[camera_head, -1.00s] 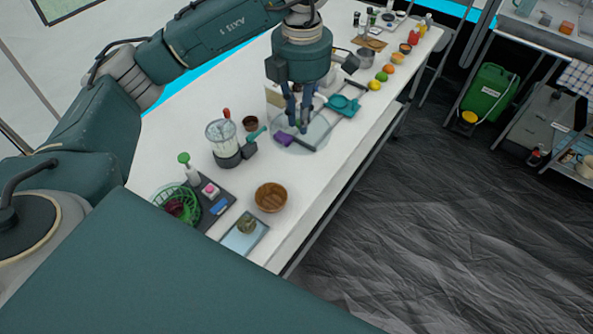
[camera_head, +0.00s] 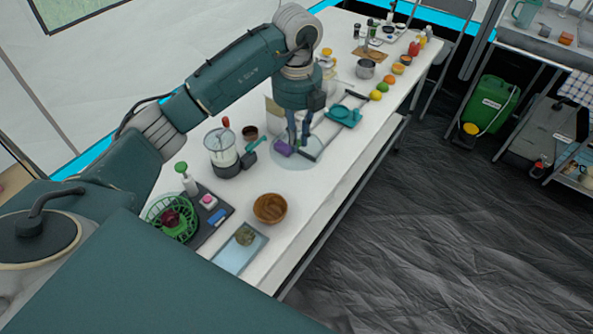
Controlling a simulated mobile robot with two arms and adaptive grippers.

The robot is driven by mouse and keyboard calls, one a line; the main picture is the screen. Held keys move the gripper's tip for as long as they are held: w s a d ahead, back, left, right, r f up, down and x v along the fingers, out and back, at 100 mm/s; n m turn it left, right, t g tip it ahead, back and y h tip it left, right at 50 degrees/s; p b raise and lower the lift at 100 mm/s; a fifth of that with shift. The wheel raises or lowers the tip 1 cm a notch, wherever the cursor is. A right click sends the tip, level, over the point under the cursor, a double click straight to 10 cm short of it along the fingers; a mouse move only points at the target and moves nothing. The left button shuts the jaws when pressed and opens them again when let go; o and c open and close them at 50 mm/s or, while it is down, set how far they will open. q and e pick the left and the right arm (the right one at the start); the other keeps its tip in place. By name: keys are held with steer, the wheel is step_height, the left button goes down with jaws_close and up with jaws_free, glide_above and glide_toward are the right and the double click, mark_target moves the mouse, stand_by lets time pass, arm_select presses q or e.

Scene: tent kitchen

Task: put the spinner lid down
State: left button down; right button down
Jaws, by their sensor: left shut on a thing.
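My left gripper (camera_head: 299,143) points straight down over the white table, beyond the blender jug. Its fingers are close together and end at a clear, pale round disc (camera_head: 297,162), which looks like the spinner lid. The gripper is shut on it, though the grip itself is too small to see. The disc lies flat, at or just above the tabletop; I cannot tell if it touches. A purple piece (camera_head: 283,148) and a dark bar show at its edge. A green spinner basket (camera_head: 158,209) with dark red contents stands at the near left. My right gripper is not in view.
The white table (camera_head: 262,244) also holds a blender jug (camera_head: 222,150), a wooden bowl (camera_head: 270,208), a tray (camera_head: 239,252), a teal pan-like item (camera_head: 344,115) and a metal pot (camera_head: 365,69). Several fruits line the far right edge. Bare tabletop lies between bowl and disc.

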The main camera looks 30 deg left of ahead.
arm_select(q)
step_height(320, 180, down, 12)
steer(key=shift+r+p, duration=0.2)
steer(key=shift+p, duration=0.65)
steer(key=shift+f, duration=0.25)
steer(key=shift+f, duration=0.2)
steer(key=c, duration=1.7)
jaws_free()
steer(key=shift+r, duration=0.1)
steer(key=shift+o, duration=0.2)
